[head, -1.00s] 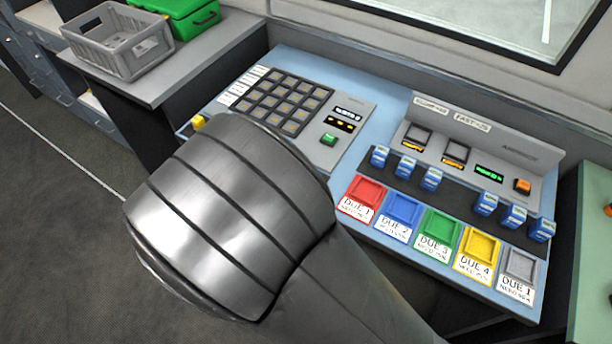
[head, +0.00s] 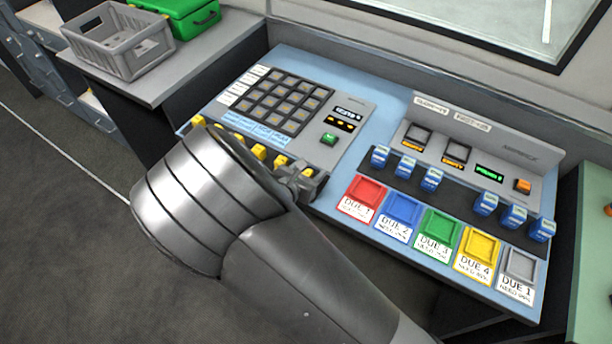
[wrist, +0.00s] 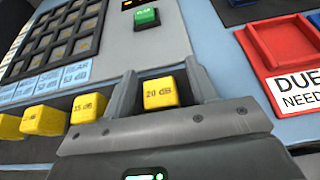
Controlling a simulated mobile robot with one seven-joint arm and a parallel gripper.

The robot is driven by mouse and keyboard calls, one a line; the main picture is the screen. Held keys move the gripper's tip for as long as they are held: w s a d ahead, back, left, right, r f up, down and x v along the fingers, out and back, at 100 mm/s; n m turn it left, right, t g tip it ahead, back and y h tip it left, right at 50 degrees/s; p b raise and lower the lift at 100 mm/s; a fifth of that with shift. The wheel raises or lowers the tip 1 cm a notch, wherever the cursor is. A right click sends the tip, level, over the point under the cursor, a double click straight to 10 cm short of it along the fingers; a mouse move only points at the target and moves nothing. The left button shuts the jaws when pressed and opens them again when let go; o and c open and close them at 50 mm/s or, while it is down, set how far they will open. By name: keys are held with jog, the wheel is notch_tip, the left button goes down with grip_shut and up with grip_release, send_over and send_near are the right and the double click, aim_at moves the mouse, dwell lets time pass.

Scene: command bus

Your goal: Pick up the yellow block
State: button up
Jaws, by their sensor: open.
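Several yellow blocks stand in a row along the front edge of the console. In the wrist view, one yellow block (wrist: 160,94), marked "20 GB", sits between the two fingers of my gripper (wrist: 164,78). The fingers are open, one on each side of it, with a small gap showing at the right; I cannot tell whether the left finger touches it. In the head view, this block (head: 306,173) shows at the right end of the row beside my gripper (head: 312,182). My arm partly hides the row there.
More yellow blocks (wrist: 88,107) stand close to the left of the gripper. A dark keypad (head: 279,101) and green button (head: 328,139) lie behind. Coloured trays, the red one (head: 362,194) nearest, are to the right. A grey crate (head: 118,48) stands on the side counter.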

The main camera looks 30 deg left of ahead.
jog(key=shift+c, duration=0.4)
jog(key=c, duration=1)
jog(key=shift+r, duration=0.15)
jog(key=shift+r, duration=0.6)
notch_tip(320, 180, up, 2)
jog(key=shift+w+r, duration=0.1)
jog(key=shift+r, duration=0.05)
jog(key=w+d+r, duration=0.3)
jog(key=d+r, duration=0.4)
jog(key=d, duration=0.4)
